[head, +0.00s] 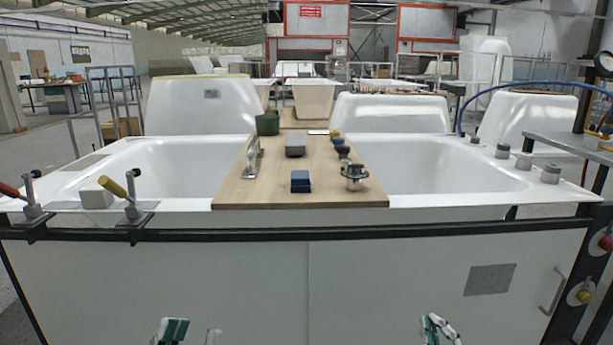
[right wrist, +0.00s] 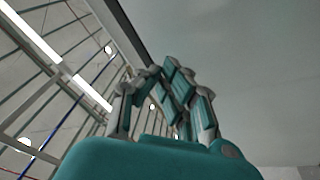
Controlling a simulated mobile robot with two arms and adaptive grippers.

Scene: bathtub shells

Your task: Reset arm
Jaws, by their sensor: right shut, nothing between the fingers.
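My left gripper (head: 192,334) shows at the bottom edge of the head view, in front of the white cabinet below the tubs. Its two fingertips are apart with nothing between them, so it is open. My right gripper (head: 437,328) is at the bottom edge further right, also in front of the cabinet. It is shut and empty. In the right wrist view its green and grey fingers (right wrist: 176,95) are close together against a plain grey surface. Most of both arms is out of view.
Clamps (head: 127,192) stand at the left front rim. A black rail (head: 290,235) runs along the front above the cabinet (head: 250,275).

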